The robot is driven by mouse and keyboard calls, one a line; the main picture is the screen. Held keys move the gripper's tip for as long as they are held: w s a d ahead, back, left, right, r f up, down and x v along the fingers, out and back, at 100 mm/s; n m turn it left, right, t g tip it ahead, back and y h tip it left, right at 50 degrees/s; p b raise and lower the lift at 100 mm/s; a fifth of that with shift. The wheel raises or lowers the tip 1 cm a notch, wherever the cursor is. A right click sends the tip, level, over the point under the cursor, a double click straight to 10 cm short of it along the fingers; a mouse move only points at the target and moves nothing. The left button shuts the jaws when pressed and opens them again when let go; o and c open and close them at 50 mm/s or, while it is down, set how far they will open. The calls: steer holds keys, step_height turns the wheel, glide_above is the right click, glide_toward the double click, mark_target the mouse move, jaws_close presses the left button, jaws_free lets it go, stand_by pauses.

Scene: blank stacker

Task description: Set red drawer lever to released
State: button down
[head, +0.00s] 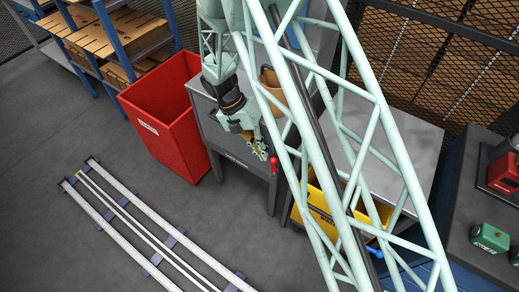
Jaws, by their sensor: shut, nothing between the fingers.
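The red lever (273,165) shows in the head view as a small red handle at the front of the grey bench (228,150), at its right end. My gripper (263,156) is shut and empty, pointing down and to the right. Its tips appear close to the upper left of the red lever; I cannot tell whether they touch it. The drawer that belongs to the lever cannot be made out clearly. A blue lever (374,252) shows further right, low down.
A red bin (170,118) stands left of the bench. A yellow bin (318,207) sits under the right-hand grey table (395,140), partly behind my lattice arm. A tan container (271,84) stands behind my gripper. Rails (140,225) run along the open floor.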

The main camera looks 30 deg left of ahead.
mark_target(271, 159)
steer(key=shift+d+f, duration=0.1)
steer(key=shift+f, duration=0.15)
steer(key=shift+d+r, duration=0.1)
steer(key=shift+d, duration=0.05)
steer(key=d+p, duration=0.2)
steer(key=shift+w+r+p, duration=0.1)
steer(key=shift+r+p, duration=0.2)
steer(key=shift+p, duration=0.1)
steer(key=shift+d, duration=0.2)
stand_by(0.6)
steer(key=shift+p+v, duration=0.7)
steer(key=shift+v, duration=0.1)
steer(key=p+v, duration=0.5)
steer(key=v, duration=0.3)
steer(key=shift+d+r, duration=0.2)
steer(key=shift+r, duration=0.15)
